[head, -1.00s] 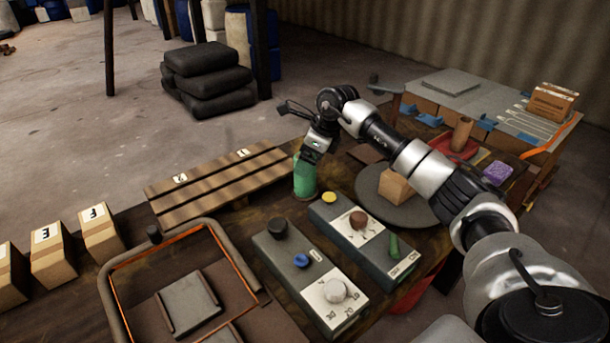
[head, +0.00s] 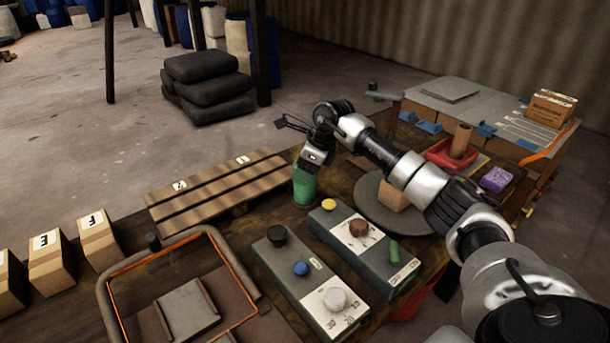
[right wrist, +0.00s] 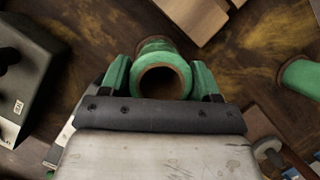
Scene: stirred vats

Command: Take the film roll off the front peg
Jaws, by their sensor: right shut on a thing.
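The film roll (head: 304,187) is a green upright cylinder near the far edge of the table, beside the striped board. My right gripper (head: 311,165) is over it from above, at its upper end. In the right wrist view my right gripper (right wrist: 161,84) is shut on the roll (right wrist: 152,47), one finger on each side. The roll's open brown core faces the camera. The peg is hidden, so I cannot tell how far the roll sits on it. My left gripper is not in view.
Two grey control boxes (head: 368,254) with knobs stand in front of the roll. A slatted board (head: 218,190) lies left of it. A round grey plate (head: 405,222) with a block is to the right. Another green cylinder (right wrist: 300,76) shows at the right in the wrist view.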

